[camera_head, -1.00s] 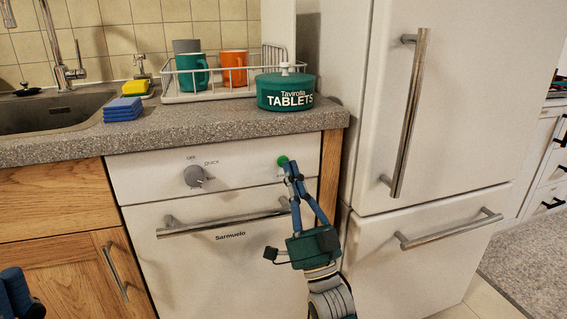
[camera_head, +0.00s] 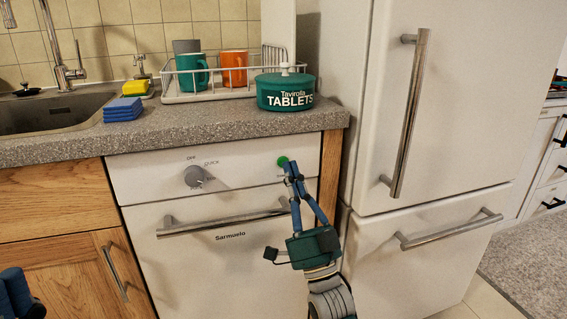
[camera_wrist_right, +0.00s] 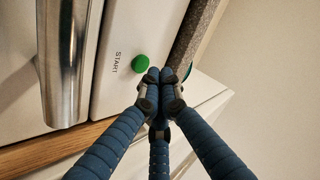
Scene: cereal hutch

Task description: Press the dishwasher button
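The white dishwasher (camera_head: 220,250) stands under the counter, with its control panel (camera_head: 135,178) above the door handle. The round green button (camera_head: 282,161) is at the panel's right end. In the right wrist view the button (camera_wrist_right: 140,63) shows beside the label START. My right gripper (camera_head: 293,177) is just below the button in the head view, its blue fingertips brought together with nothing between them. In the wrist view the fingertips (camera_wrist_right: 160,78) are close beside the button; whether they touch the panel is unclear. My left gripper (camera_head: 14,295) shows only partly at the lower left corner.
A grey dial (camera_head: 194,176) and a bar handle (camera_head: 225,224) are on the dishwasher. A white fridge (camera_head: 455,110) stands at the right. The counter (camera_head: 230,121) above holds a dish rack (camera_head: 215,95), a green tablets tin (camera_head: 286,92) and sponges (camera_head: 123,109).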

